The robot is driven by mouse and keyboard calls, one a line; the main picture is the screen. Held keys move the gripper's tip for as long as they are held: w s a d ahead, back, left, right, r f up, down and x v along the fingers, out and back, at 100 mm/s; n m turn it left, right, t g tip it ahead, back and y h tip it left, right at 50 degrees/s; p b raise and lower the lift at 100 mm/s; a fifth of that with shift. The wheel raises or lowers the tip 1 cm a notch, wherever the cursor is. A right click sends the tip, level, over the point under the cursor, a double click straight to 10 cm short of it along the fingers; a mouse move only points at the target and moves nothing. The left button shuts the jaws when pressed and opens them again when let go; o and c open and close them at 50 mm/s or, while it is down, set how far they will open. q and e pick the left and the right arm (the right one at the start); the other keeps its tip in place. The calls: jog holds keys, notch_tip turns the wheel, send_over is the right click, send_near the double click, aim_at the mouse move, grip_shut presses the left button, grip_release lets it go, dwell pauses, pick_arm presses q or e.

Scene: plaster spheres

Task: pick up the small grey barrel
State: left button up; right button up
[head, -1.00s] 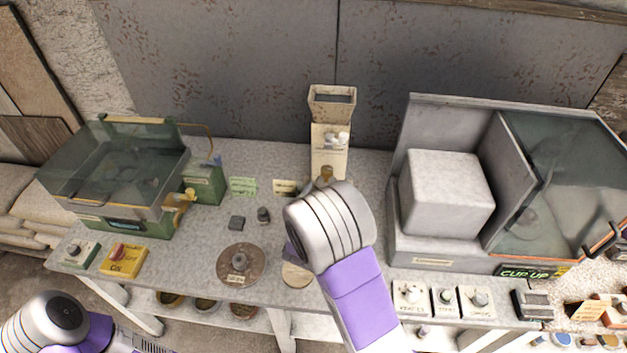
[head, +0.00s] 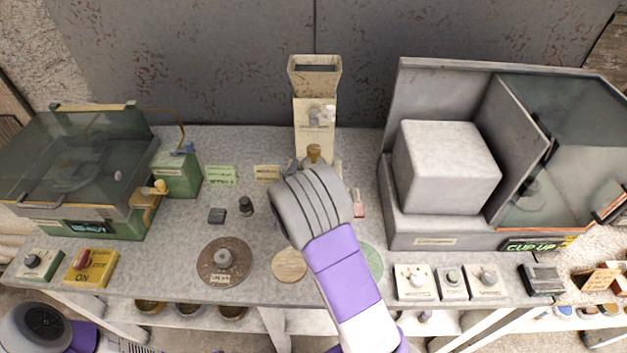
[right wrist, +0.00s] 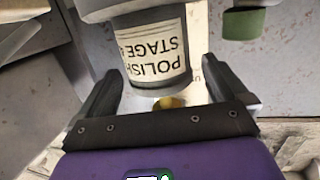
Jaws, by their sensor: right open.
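A grey barrel (right wrist: 153,45) with a white label reading "POLISH STAGE" fills the upper middle of the right wrist view. My right gripper (right wrist: 161,72) is open, with one dark finger on each side of this barrel. I cannot tell whether the fingers touch it. In the head view my right wrist covers the fingers and this barrel.
A brown round plate (head: 226,262) and a beige disc (head: 290,265) are nearer the front. A tall beige dispenser (head: 315,110) stands behind my wrist. A grey cabinet (head: 395,235) stands right, a green machine (head: 120,225) left.

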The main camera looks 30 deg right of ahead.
jog(key=shift+x, duration=1.15)
jog(key=c, duration=1.7)
jog(key=shift+r, duration=0.1)
grip_shut()
